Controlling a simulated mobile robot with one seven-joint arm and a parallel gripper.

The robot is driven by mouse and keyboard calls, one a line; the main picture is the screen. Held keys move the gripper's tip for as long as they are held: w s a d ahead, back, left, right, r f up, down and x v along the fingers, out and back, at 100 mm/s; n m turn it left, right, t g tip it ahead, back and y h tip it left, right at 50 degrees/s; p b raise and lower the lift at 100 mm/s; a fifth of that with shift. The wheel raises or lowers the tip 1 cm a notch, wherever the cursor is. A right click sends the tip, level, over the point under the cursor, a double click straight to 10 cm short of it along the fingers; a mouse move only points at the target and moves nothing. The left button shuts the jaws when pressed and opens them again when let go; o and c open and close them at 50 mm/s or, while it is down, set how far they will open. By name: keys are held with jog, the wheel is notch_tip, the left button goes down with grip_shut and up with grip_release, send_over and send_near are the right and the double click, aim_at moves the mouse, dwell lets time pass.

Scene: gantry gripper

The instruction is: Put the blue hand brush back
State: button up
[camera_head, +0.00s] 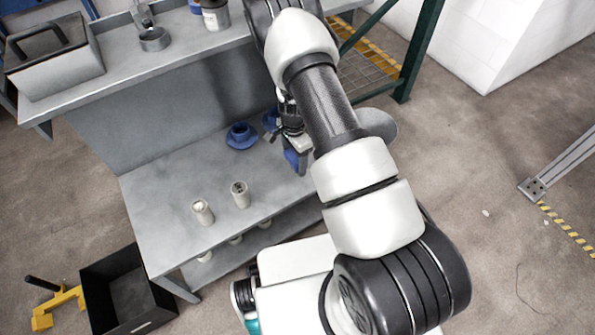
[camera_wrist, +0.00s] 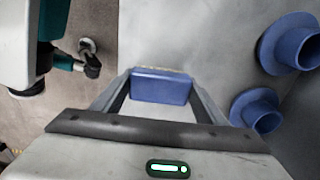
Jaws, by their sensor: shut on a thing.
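The blue hand brush (camera_wrist: 160,88) is between the two fingers of my gripper (camera_wrist: 160,80), which is shut on it. The wrist view shows a blue block with a thin pale strip along its far edge. In the head view a small blue part of the brush (camera_head: 291,158) shows below my gripper (camera_head: 295,145), over the right part of the grey workbench (camera_head: 165,180). My arm hides part of the gripper and bench there. I cannot tell whether the brush touches the bench top.
Two blue flanged cylinders (camera_head: 242,137) (camera_wrist: 290,42) stand near my gripper. Two pale cups (camera_head: 202,212) (camera_head: 240,195) stand near the bench's front edge. A raised shelf holds a grey toolbox (camera_head: 60,72) and jars. A black bin (camera_head: 125,290) is on the floor. The bench middle is clear.

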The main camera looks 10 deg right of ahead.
jog(key=shift+f+b, duration=0.6)
jog(key=shift+f, duration=2.3)
jog(key=shift+f, duration=0.2)
jog(key=o, duration=1)
